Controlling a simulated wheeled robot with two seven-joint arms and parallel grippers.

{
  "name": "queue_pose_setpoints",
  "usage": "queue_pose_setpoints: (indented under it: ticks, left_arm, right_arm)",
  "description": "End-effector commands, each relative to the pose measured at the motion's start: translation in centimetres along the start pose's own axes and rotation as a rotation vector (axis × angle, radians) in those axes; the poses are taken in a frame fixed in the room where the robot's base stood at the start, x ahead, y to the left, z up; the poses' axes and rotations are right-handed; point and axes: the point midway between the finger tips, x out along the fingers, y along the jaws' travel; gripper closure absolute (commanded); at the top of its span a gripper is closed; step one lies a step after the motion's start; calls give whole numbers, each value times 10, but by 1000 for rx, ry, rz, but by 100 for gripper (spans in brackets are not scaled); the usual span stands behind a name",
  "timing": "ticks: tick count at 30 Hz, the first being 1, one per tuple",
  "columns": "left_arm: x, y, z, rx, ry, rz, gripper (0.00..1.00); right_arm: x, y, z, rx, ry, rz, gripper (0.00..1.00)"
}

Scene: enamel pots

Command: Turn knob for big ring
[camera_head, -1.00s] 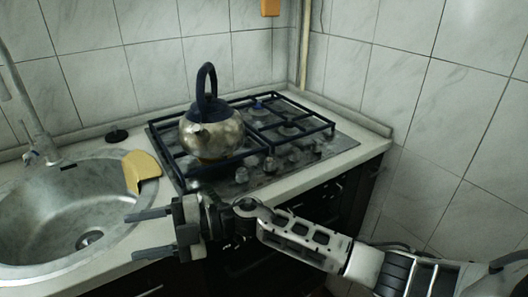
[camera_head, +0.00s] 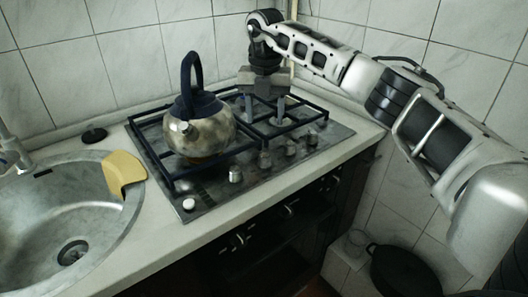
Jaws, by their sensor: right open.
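A gas stove (camera_head: 215,195) with a dark grate is set in the counter, with a row of metal knobs along its front edge. One knob (camera_head: 235,174) is at the left, then others (camera_head: 265,160), (camera_head: 290,149) and (camera_head: 312,137) toward the right. A small white button (camera_head: 189,204) sits at the front left corner. A metal kettle (camera_head: 200,132) with a dark handle stands on the left of the grate. My right gripper (camera_head: 266,112) points down over the grate, right of the kettle and behind the knobs. Its fingers are apart, with nothing seen between them. My left gripper is not in view.
A steel sink (camera_head: 50,215) lies left of the stove, with a yellow cloth-like piece (camera_head: 124,173) on its rim. Tiled walls close in behind and to the right. A dark pan (camera_head: 405,272) is low at the right. The counter front is clear.

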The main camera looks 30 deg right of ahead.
Motion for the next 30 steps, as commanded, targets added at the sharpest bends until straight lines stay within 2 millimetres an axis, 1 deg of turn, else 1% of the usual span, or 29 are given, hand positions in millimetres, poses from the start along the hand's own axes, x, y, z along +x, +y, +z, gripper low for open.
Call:
queue_pose_setpoints:
  ticks: [1,9,12,15,18,21,29,30]
  left_arm:
    - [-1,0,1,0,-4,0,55]
    - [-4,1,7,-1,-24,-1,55]
    - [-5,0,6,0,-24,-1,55]
    - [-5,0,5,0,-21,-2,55]
    - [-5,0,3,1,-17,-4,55]
    - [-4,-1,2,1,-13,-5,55]
    - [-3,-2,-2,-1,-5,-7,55]
    - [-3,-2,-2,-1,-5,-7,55]
  right_arm:
    - [12,-1,-1,-1,4,-4,46]
    - [70,0,-1,-2,4,-1,46]
    - [88,1,-1,-3,3,0,46]
    - [102,1,-1,-3,3,1,46]
    - [112,1,-1,-3,1,1,46]
    - [116,1,-1,-3,0,2,46]
    - [118,1,-1,-4,0,2,46]
    - [118,1,-1,-4,0,3,49]
